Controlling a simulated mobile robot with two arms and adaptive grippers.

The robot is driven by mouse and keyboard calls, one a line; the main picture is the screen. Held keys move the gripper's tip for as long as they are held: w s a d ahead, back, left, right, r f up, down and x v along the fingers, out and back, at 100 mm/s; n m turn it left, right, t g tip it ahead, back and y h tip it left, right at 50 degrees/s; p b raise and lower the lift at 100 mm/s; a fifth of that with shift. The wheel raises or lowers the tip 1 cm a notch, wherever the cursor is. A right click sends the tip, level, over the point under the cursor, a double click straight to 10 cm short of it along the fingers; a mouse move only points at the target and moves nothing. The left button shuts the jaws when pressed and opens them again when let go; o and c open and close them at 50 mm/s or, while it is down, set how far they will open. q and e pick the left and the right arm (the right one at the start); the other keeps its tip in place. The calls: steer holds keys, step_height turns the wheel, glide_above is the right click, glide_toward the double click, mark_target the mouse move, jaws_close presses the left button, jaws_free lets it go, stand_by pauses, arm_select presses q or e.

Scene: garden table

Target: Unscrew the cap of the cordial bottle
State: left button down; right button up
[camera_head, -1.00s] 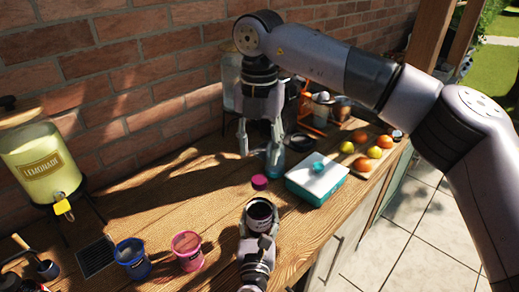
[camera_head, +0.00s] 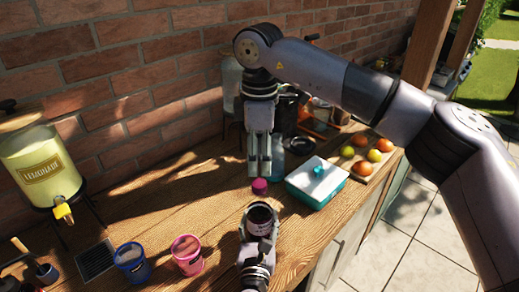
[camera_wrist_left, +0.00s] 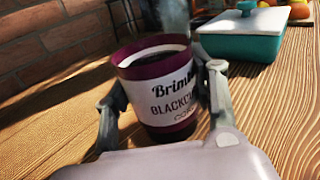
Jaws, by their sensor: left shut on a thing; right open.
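The cordial bottle (camera_head: 259,219) is a dark purple container with a white label; it stands upright, and its label shows large in the left wrist view (camera_wrist_left: 168,92). Its top looks dark and open, with no cap on it. My left gripper (camera_head: 258,240) is shut on its sides.
A teal box with a white lid (camera_head: 318,184) stands right of the cap. Fruit lies on a board (camera_head: 375,165) behind it. A blue cup (camera_head: 131,262) and pink cup (camera_head: 187,254) stand left of the bottle; a lemonade dispenser (camera_head: 42,165) is at far left.

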mark_target(260, 183)
step_height(260, 183, down, 7)
steer(key=shift+r, duration=0.1)
steer(key=shift+c, duration=0.2)
jaws_close()
stand_by(0.6)
